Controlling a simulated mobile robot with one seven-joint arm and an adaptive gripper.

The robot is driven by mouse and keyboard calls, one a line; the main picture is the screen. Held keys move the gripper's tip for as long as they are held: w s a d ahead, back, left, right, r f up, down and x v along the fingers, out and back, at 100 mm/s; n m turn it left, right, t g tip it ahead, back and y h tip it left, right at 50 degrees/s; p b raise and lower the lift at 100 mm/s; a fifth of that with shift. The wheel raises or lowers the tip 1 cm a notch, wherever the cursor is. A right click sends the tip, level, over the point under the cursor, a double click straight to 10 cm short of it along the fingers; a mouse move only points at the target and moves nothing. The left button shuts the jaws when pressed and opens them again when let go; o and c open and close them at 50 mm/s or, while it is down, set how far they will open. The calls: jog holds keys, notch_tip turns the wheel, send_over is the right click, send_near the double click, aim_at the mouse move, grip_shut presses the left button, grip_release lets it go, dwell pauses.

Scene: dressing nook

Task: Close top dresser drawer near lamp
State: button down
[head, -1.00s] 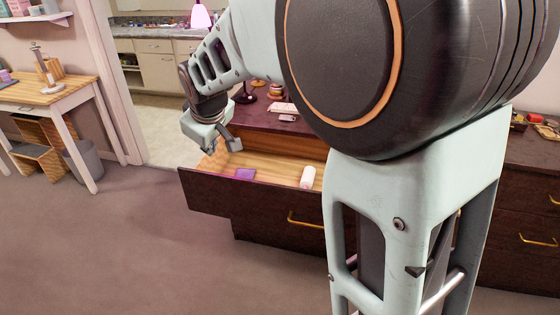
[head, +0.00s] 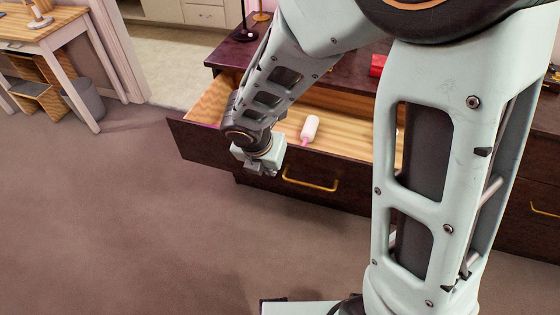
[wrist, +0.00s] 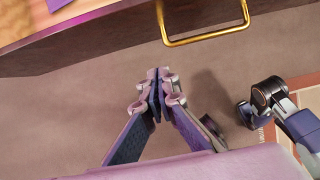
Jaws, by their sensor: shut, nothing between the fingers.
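The top dresser drawer (head: 210,147) is pulled out, with a dark front, a light wooden inside and a brass handle (head: 310,180). The dark dresser (head: 345,82) stands behind it. The lamp's dark base (head: 245,33) is on the dresser top; its upper part is out of view. My gripper (head: 262,170) is shut and empty, in front of the drawer front and left of the handle. In the wrist view, my gripper (wrist: 160,82) points near the handle (wrist: 205,38) without touching it. The drawer front (wrist: 100,45) runs across the top of that view.
A white bottle (head: 310,128) with a pink end lies in the drawer. A purple item (wrist: 58,4) also lies there. A red object (head: 377,65) is on the dresser top. A wooden table (head: 40,30) and grey bin (head: 85,98) stand left. The floor in front is clear.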

jog(key=b, duration=0.4)
send_near(281, 171)
notch_tip(281, 171, down, 4)
jog(key=s, duration=0.3)
jog(key=shift+w+d+p, duration=0.15)
jog(key=shift+w+p, duration=0.05)
jog(key=shift+w, duration=0.85)
jog(key=shift+w+d+p, duration=0.15)
jog(key=shift+w+d, duration=0.05)
jog(key=shift+w, duration=0.9)
jog(key=shift+w, duration=0.1)
